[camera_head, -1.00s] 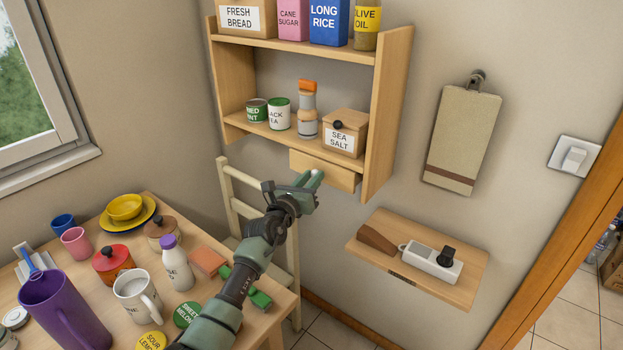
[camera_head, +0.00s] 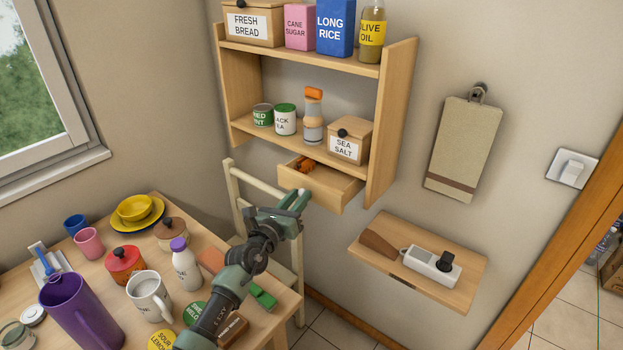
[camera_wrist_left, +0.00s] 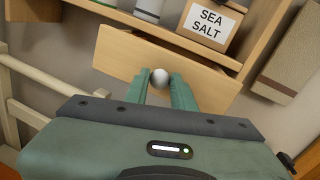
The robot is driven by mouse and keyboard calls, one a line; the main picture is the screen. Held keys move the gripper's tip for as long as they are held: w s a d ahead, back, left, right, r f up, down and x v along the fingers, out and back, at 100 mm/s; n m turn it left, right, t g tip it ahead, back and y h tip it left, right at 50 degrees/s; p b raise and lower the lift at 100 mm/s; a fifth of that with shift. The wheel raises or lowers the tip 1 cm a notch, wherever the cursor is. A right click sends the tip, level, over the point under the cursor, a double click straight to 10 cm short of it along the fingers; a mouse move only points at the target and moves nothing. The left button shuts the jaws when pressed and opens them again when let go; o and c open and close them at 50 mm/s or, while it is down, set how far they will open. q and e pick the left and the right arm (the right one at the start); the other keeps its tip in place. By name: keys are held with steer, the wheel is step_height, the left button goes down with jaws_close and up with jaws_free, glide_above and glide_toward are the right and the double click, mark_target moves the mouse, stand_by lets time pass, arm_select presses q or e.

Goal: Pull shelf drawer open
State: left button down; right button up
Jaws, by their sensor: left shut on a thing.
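The shelf drawer (camera_head: 323,192) is a light wooden drawer under the lower board of the wall shelf (camera_head: 390,110). It stands partly pulled out, and a small orange-brown item (camera_head: 303,164) shows inside it. My left gripper (camera_head: 295,198) is at the drawer's front. In the left wrist view, its two green fingers are shut on a round silvery knob (camera_wrist_left: 160,78) on the drawer front (camera_wrist_left: 115,55). My right gripper is not in view.
A wooden chair (camera_head: 237,205) stands behind my left arm. The table (camera_head: 105,220) at left is crowded with a purple jug (camera_head: 78,312), a mug (camera_head: 150,297) and other items. A small wall shelf (camera_head: 455,300) holds a power strip (camera_head: 425,264). A sea salt box (camera_head: 350,140) stands above the drawer.

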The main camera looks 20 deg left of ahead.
arm_select(q)
steer(key=shift+s+a, duration=0.2)
steer(key=shift+s, duration=0.3)
steer(key=shift+s+a, duration=0.15)
steer(key=shift+s, duration=0.3)
steer(key=c, duration=1.2)
jaws_free()
steer(key=shift+s+a, duration=0.2)
steer(key=shift+s, duration=1.05)
steer(key=shift+s+a, duration=0.2)
steer(key=shift+s, duration=1.1)
steer(key=shift+s+a, duration=0.2)
steer(key=shift+s, duration=1.05)
